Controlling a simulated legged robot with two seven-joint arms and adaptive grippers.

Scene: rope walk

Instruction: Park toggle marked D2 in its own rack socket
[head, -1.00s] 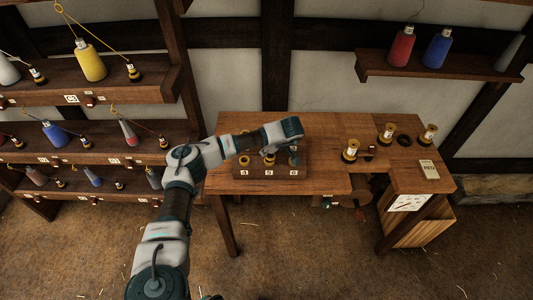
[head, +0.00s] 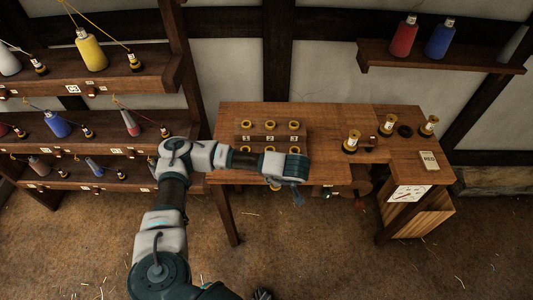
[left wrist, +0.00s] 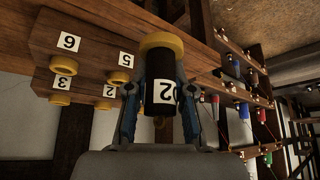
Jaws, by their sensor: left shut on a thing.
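The toggle (left wrist: 163,70), black with a yellow end and a white label that seems to read D2, is between the fingers of my left gripper (left wrist: 160,105) in the left wrist view. In the head view my left gripper (head: 298,188) is in front of the table's front edge, beside the rack; the toggle cannot be made out there. The wooden rack (head: 258,137) stands on the table with two rows of yellow-rimmed sockets. My arm partly covers its front row. Sockets marked 2, 3, 5 and 6 show on the rack in the left wrist view (left wrist: 85,62), apart from the toggle. My right gripper is out of view.
Several black-and-yellow toggles (head: 352,141) stand on the table's right side (head: 375,160), near a dark ring (head: 405,131) and a card (head: 428,161). Shelves (head: 95,152) with cones and corded toggles fill the left. A wall shelf (head: 440,60) holds cones. A wooden bin (head: 428,217) is at lower right.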

